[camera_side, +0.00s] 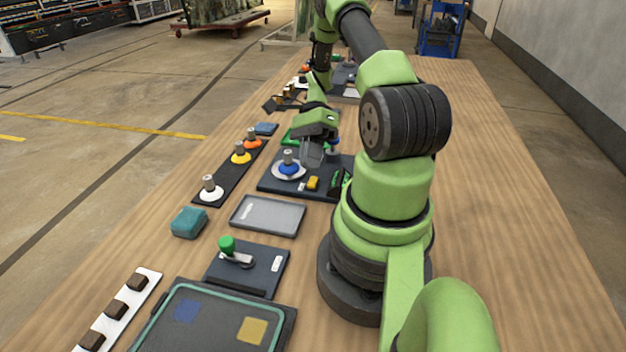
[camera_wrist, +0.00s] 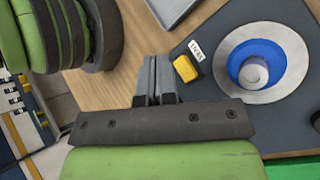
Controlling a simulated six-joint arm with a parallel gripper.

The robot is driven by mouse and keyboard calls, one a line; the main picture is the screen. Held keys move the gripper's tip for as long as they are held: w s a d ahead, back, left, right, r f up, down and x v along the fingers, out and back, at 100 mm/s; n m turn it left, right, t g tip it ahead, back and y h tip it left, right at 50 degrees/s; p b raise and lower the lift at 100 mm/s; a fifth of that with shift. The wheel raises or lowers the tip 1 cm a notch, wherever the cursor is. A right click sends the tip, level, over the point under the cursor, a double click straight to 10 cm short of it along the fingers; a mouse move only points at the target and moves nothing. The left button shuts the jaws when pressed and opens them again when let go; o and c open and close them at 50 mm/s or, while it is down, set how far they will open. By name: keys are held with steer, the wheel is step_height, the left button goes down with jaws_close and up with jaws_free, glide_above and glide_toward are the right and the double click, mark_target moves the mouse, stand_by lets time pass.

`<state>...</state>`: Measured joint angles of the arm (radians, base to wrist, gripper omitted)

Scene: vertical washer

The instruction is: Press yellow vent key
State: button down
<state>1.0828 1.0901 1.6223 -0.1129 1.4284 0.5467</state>
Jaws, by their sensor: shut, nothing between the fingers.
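The yellow vent key (camera_side: 313,183) is a small yellow block on the dark panel (camera_side: 265,184), just right of a round blue and silver piece. In the wrist view the yellow key (camera_wrist: 186,68) sits on a dark base, with a small white printed label beside it. My gripper (camera_side: 312,158) is above the dark panel, beyond the key in the side view. In the wrist view my gripper (camera_wrist: 156,68) shows its two fingers together, with nothing between them. The fingertips appear left of the key and apart from it; their height above the panel is unclear.
The blue round piece with a silver knob (camera_side: 289,163) stands beside the key on the same panel. A grey tray (camera_side: 268,229) lies nearer the camera. A strip with white, yellow and orange knobs (camera_side: 241,155) lies left. Bare wood table is free at the right.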

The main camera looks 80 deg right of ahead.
mark_target(310, 180)
steer(key=shift+r, duration=1.85)
steer(key=shift+w+r, duration=0.1)
steer(key=w+a+r+n+t+h, duration=0.1)
steer(key=w+a+r+n+h, duration=0.3)
steer(key=r, duration=0.3)
steer(key=w+a+r+n+h, duration=0.2)
steer(key=a+r+n, duration=0.3)
steer(key=r, duration=0.1)
steer(key=s+a+r+n+t, duration=0.3)
steer(key=a+r+n, duration=0.1)
steer(key=a+n, duration=0.2)
steer(key=s+a+r+n+t+h, duration=0.1)
steer(key=s+a+r+n+t, duration=0.3)
steer(key=a+n, duration=0.2)
steer(key=shift+a+r+n, duration=0.2)
steer(key=shift+n, duration=0.2)
